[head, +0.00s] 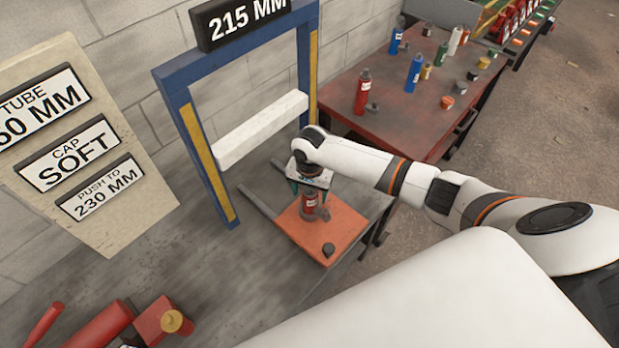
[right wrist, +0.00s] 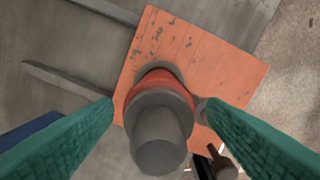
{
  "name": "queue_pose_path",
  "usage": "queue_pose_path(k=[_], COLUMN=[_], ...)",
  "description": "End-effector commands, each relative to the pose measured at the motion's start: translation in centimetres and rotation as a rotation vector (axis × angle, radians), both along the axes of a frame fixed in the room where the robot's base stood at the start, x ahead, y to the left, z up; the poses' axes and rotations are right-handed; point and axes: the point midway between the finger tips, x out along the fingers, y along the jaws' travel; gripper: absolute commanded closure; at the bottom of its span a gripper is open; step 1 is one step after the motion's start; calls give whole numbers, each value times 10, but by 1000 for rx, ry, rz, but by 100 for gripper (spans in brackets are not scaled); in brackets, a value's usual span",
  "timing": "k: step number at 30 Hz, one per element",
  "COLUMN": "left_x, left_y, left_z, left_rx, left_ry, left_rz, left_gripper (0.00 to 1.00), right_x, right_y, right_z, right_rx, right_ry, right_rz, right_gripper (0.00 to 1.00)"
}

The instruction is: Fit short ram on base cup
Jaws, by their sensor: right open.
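A short red ram (head: 310,203) with a pale label and a grey top stands roughly upright on the orange base plate (head: 345,222) under the blue frame. In the right wrist view the ram (right wrist: 187,90) shows a grey cap, and a dark grey ring, seemingly the base cup (right wrist: 162,68), shows around its lower end. I cannot tell how deep it sits. My right gripper (head: 310,188) is above the plate, with its teal fingers open on either side of the ram. A gap shows between fingers and ram. My left gripper is not in view.
A blue frame (head: 196,150) with a white crossbar (head: 248,128) stands behind the plate. A dark knob (head: 328,250) is at the plate's near corner. A red table (head: 400,125) holds a red cylinder (head: 363,92), blue cylinders and small caps. Red parts lie at lower left.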

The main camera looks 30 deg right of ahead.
Motion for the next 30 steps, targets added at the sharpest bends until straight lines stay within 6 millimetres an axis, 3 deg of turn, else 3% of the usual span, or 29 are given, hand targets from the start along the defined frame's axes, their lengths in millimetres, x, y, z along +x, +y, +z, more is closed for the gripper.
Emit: queue_pose_path(k=[6, 12, 18, 30], left_x=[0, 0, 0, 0], left_y=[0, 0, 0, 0], left_z=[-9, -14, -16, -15], left_rx=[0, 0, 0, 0], left_ry=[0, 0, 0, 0], left_rz=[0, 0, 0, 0], left_gripper=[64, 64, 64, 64], right_x=[1, 1, 0, 1], right_y=[1, 1, 1, 1], right_z=[48, 81, 93, 94], right_rx=[3, 2, 2, 2], right_ry=[-6, -5, -2, -2], right_rz=[1, 0, -1, -1], right_gripper=[34, 34, 34, 34])
